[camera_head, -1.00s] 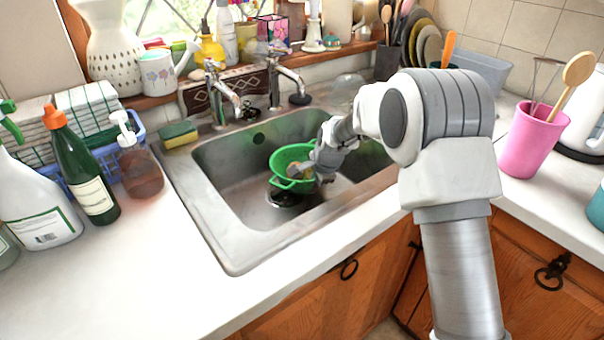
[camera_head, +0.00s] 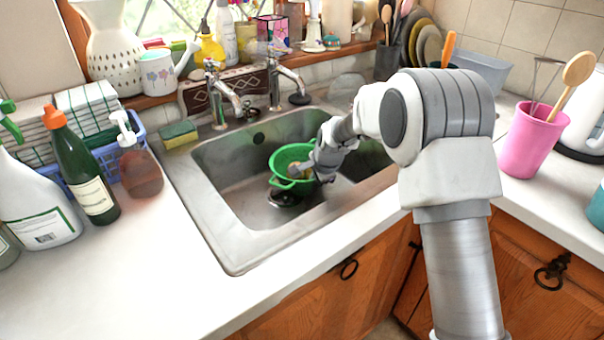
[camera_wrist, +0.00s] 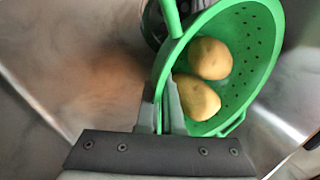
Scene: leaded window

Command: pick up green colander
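The green colander (camera_head: 290,152) is over the left basin of the sink, beside the divider. In the wrist view its green wall (camera_wrist: 252,55) has rows of small holes, and two yellow potato-like items (camera_wrist: 205,75) lie inside. My gripper (camera_head: 313,172) is at the colander's right side. In the wrist view the fingers (camera_wrist: 162,105) are shut with the green rim between them. The fingertips are partly hidden by the rim. I cannot tell clearly whether the colander touches the basin floor.
The steel sink (camera_head: 222,215) has walls close around the colander. Two taps (camera_head: 217,95) stand behind it. A sponge (camera_head: 179,134), a soap dispenser (camera_head: 138,155) and bottles stand left. A pink cup (camera_head: 530,140) stands right. The front left counter is clear.

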